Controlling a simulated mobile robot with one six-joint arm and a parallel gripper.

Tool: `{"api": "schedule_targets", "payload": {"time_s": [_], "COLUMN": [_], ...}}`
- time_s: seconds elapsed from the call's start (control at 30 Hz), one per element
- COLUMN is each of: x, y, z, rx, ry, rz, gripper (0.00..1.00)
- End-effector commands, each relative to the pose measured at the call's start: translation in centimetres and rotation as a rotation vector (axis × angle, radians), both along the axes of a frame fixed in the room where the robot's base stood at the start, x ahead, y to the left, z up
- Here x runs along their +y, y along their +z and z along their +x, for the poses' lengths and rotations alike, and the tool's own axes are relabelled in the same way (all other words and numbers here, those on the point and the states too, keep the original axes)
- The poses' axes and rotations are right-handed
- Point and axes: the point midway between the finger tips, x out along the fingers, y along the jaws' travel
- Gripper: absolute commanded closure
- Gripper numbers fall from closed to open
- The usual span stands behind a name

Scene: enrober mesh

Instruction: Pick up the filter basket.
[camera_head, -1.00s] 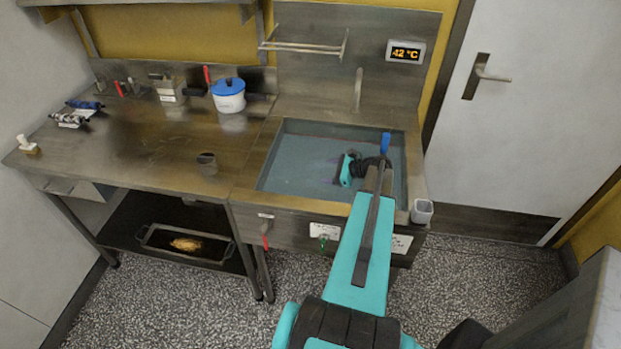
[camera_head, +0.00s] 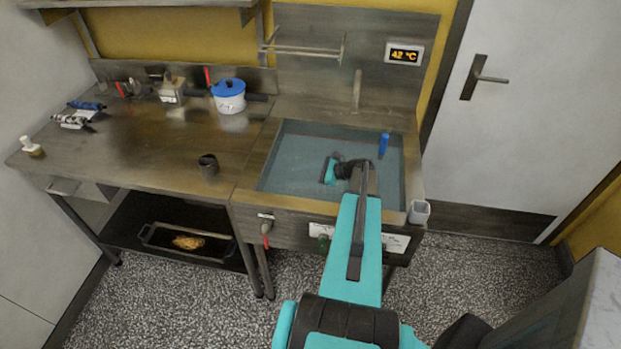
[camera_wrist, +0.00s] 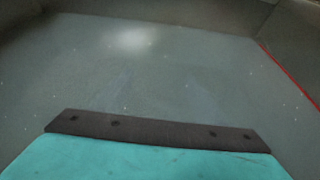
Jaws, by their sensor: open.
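A small dark grey cup-shaped piece (camera_head: 208,165), which may be the filter basket, stands on the steel worktop just left of the sink. I cannot make out any mesh on it. My gripper (camera_head: 329,171) is over the sink, to the right of the cup and apart from it. It is open, and I see nothing between its jaws. In the wrist view, a teal part of my gripper (camera_wrist: 160,155) with a dark bar fills the bottom edge. Beyond it shows only the cloudy grey-blue sink interior; no basket is visible there.
The sink (camera_head: 245,187) has raised rims. A blue object (camera_head: 383,145) is at its right side, and a light grey container (camera_head: 419,212) is at its front right corner. A blue-lidded pot (camera_head: 229,97) stands behind the cup. The worktop's middle is clear.

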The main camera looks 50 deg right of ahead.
Motion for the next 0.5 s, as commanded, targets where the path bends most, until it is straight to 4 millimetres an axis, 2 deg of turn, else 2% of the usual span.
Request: {"api": "schedule_targets", "payload": {"time_s": [0.2,0.27,0.5], "x": [0.02,0.02,0.04], "y": [0.02,0.02,0.03], "z": [0.01,0.01,0.03], "rx": [0.000,0.000,0.000], "ry": [0.000,0.000,0.001], "rz": [0.000,0.000,0.000], "gripper": [0.34,0.43,0.82]}}
